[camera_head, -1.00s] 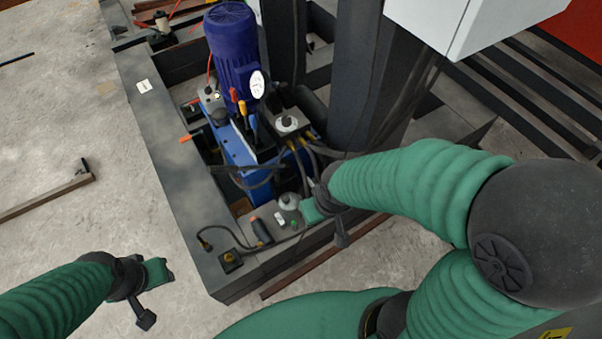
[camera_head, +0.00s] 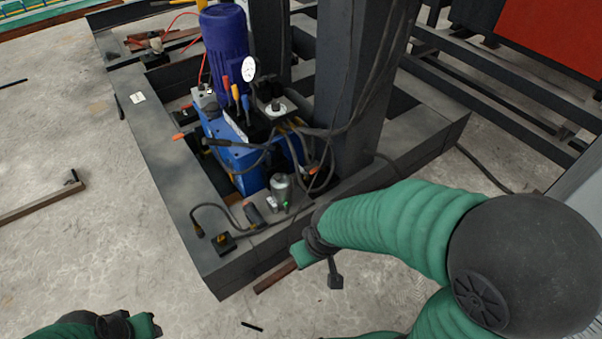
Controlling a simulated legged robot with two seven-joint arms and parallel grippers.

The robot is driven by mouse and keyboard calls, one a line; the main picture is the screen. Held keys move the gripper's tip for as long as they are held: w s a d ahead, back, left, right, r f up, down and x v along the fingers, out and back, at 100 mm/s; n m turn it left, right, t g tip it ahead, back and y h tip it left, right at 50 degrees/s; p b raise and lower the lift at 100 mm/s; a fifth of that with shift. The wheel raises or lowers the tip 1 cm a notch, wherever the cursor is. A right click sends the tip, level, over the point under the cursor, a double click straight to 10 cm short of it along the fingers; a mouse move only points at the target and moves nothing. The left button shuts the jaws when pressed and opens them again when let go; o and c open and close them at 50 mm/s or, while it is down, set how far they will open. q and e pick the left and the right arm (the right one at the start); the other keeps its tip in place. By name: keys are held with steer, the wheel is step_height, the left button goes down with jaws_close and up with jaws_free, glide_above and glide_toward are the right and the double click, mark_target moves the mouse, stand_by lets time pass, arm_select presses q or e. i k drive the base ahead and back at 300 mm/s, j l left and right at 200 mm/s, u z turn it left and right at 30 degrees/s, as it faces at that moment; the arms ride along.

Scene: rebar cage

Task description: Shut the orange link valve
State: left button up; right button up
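The blue hydraulic unit (camera_head: 218,130) stands inside the dark steel frame, with a purple motor (camera_head: 224,45) on it. An orange-tipped handle (camera_head: 178,137) sticks out at its left side. Another orange-red handle (camera_head: 314,171) shows at its right among black hoses. Red, orange and blue levers (camera_head: 235,92) stand up on top near a white gauge. I cannot tell which is the link valve. My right gripper (camera_head: 300,256) is at the frame's front edge, apart from the handles, with nothing visible in it. My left gripper (camera_head: 150,325) is low at the bottom left, partly cut off, far from the unit.
The steel frame (camera_head: 165,175) borders the unit, and a thick dark post (camera_head: 345,80) rises to its right. Loose hoses and a small black box (camera_head: 222,243) lie on the frame's front corner. The concrete floor to the left is mostly clear.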

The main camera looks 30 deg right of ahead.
mark_target(314, 171)
steer(key=i+l+u, duration=0.1)
steer(key=i+l, duration=0.7)
steer(key=l, duration=0.1)
